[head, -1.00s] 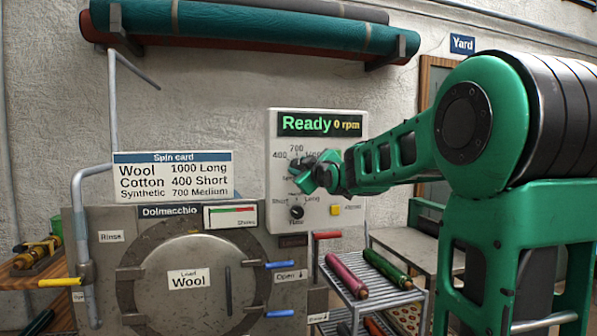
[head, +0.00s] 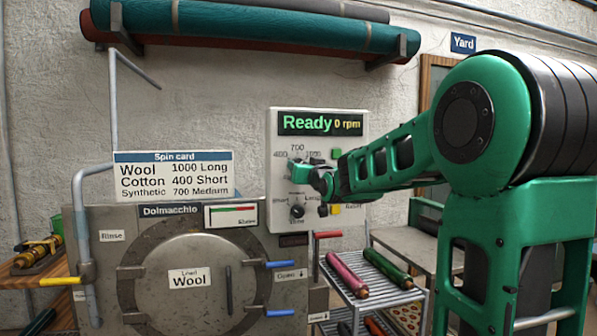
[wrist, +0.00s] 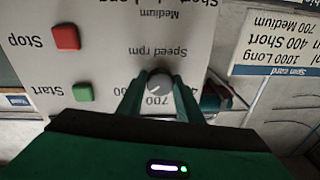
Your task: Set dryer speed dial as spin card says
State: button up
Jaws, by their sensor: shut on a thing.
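The spin card (head: 173,175) reads Wool 1000 Long, Cotton 400 Short, Synthetic 700 Medium. The load label (head: 190,279) on the round door reads Wool. The control panel (head: 350,215) shows "Ready 0 rpm" on its display (head: 320,124). My gripper (head: 302,174) is at the panel's speed dial, which it mostly hides in the head view. In the wrist view, upside down, the grey speed dial (wrist: 159,82) sits between my two fingers, beside the 700 mark and the words Speed rpm. My gripper is shut on it. I cannot tell clearly where its pointer aims.
The time dial (head: 297,211) is just below my gripper. The green Start button (wrist: 83,92) and red Stop button (wrist: 65,37) are close to the fingers. A wire rack (head: 375,280) with rolled rugs stands below right of the panel.

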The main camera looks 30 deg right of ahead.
jog(key=shift+a+f+m, duration=0.1)
jog(key=shift+f+m, duration=0.2)
jog(key=shift+m, duration=0.6)
jog(key=o, duration=1)
jog(key=shift+o, duration=0.2)
jog(key=shift+r, duration=0.15)
jog(key=v, duration=1)
jog(key=shift+s, duration=0.3)
jog(key=shift+a, duration=0.15)
